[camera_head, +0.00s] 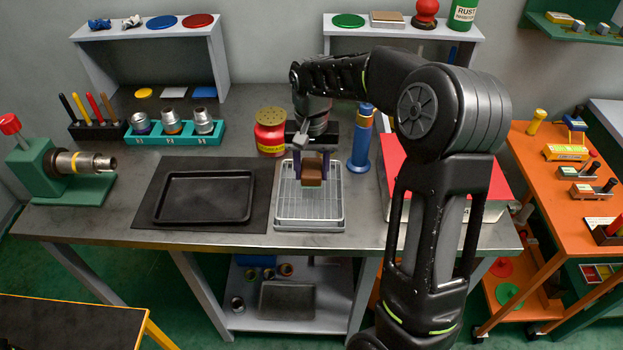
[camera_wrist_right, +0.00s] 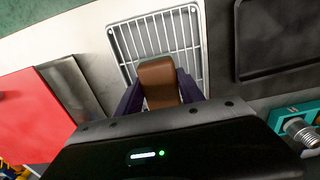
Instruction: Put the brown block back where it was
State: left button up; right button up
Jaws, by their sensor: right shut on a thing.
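The brown block (camera_head: 312,173) is between the fingers of my right gripper (camera_head: 311,168), which is shut on it. In the head view the block is over the wire rack tray (camera_head: 337,209) in the middle of the bench. In the right wrist view the brown block (camera_wrist_right: 159,82) sits between the two dark purple fingers of my right gripper (camera_wrist_right: 160,98), with the wire rack (camera_wrist_right: 193,50) behind it. I cannot tell whether the block touches the rack. My left gripper is not in view.
A black tray (camera_head: 204,220) on a dark mat lies left of the rack. A red container (camera_head: 270,122) and a blue bottle (camera_head: 361,150) stand behind the rack. A red-topped case (camera_head: 392,154) is at its right. A vise (camera_head: 40,172) stands at the bench's left end.

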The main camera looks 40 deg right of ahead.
aim_at(312, 181)
jog(key=shift+f+p, duration=0.3)
jog(key=shift+f, duration=1.55)
jog(key=shift+f, duration=0.1)
jog(key=o, duration=1.5)
jog(key=shift+c, duration=0.2)
notch_tip(312, 181, up, 12)
jog(key=shift+r+b, duration=0.15)
jog(key=shift+b, duration=0.4)
